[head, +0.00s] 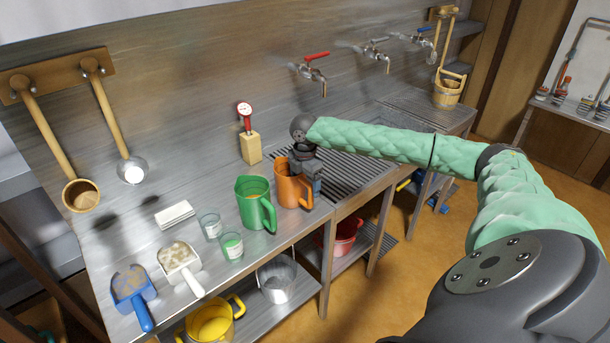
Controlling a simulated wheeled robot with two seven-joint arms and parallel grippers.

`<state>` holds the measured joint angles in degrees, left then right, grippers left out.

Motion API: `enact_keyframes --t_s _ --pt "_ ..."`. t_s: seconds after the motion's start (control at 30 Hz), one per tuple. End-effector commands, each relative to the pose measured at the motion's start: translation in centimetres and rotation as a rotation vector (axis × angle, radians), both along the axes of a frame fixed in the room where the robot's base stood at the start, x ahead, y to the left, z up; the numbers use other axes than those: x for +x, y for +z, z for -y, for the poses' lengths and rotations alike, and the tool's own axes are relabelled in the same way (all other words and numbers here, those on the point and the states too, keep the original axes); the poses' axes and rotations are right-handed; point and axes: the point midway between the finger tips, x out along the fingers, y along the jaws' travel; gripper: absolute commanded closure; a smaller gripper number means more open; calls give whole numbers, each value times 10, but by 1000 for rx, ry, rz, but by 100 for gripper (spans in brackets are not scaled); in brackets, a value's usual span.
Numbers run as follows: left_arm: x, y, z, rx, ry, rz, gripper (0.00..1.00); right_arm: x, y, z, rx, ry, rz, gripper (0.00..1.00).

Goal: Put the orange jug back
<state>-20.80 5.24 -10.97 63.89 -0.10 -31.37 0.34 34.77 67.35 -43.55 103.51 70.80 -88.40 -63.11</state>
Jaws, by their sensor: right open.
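The orange jug (288,186) stands upright on the steel counter, with its handle on the right side. It is just right of a green jug (251,204) and beside the left end of the ribbed drainer. My right gripper (310,190) is at the orange jug's right side, by its handle, pointing down. Its jaws are open; the fingertips are small and partly hidden, so I cannot tell whether they straddle the handle or touch it. My left gripper is not in view.
Two glasses (231,246), a white scoop (181,263) and a blue scoop (133,290) stand on the counter left of the jugs. A dial thermometer in a wooden block (251,148) stands behind. Taps (312,72) project from the back wall. A metal bucket (276,280) sits on the shelf below.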

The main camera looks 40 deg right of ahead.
Motion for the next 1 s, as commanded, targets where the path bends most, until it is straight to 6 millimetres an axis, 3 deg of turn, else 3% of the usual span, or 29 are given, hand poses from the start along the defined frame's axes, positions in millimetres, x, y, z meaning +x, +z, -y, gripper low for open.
enact_keyframes --t_s 0.17,0.73,1.0 --pt "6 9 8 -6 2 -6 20 1 12 0 0 0 3 15" --pt "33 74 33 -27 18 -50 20 2 101 0 0 0 4 15" --pt "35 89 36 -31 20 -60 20 1 120 0 1 0 1 15"
